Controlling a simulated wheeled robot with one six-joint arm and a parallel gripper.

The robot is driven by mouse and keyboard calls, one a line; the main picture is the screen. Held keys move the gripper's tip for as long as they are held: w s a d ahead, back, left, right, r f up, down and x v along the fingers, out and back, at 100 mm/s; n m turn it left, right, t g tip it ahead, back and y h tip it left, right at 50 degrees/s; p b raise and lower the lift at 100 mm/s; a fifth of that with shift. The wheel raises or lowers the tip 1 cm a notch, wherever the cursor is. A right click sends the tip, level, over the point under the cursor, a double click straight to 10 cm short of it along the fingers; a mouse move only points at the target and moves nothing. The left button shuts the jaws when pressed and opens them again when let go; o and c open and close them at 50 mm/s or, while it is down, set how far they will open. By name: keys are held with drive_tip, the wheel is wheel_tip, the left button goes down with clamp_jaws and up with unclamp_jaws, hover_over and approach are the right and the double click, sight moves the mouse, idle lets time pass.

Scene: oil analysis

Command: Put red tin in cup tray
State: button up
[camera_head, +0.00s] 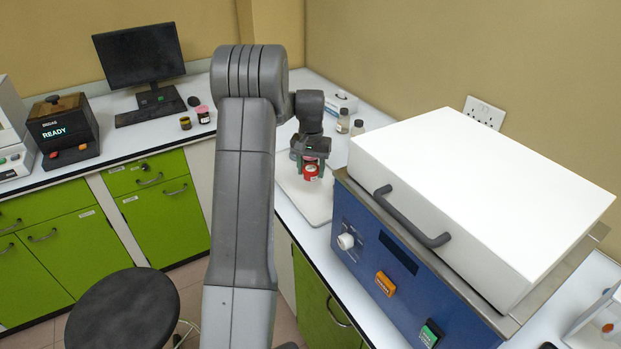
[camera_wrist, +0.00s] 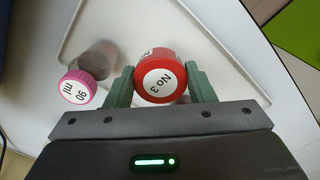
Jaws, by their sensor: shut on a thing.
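My gripper (camera_head: 311,160) is shut on the red tin (camera_head: 311,171), with a green finger on each side of it. In the wrist view the red tin (camera_wrist: 163,78) shows a white label reading "No 3" between the fingers of my gripper (camera_wrist: 160,85). The tin is over a white tray (camera_head: 301,190) on the bench. I cannot tell whether the tin touches the tray. In the wrist view the tray (camera_wrist: 215,35) lies behind the tin, and a pink-capped container labelled "90 ml" (camera_wrist: 78,87) stands left of the gripper.
A large blue and white machine (camera_head: 450,220) stands close on the right of the gripper. Small bottles (camera_head: 343,121) and a white box (camera_head: 341,103) stand behind it. A pink-topped jar (camera_head: 203,114) and a dark jar (camera_head: 185,123) stand on the left bench. A black stool (camera_head: 122,310) is below.

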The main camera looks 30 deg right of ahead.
sight(311, 178)
drive_tip(key=shift+a+f+p, duration=0.1)
drive_tip(key=shift+f+p, duration=0.55)
drive_tip(key=shift+f, duration=3.3)
drive_tip(key=o, duration=1)
wheel_tip(311, 178, up, 12)
drive_tip(key=shift+r+b, duration=0.2)
drive_tip(key=shift+b, duration=0.7)
drive_tip(key=shift+s+f, duration=0.1)
wheel_tip(311, 178, down, 12)
drive_tip(key=shift+r+p, duration=0.15)
drive_tip(key=shift+p, duration=1.05)
drive_tip(key=shift+r+b, duration=0.65)
drive_tip(key=shift+r, duration=1.1)
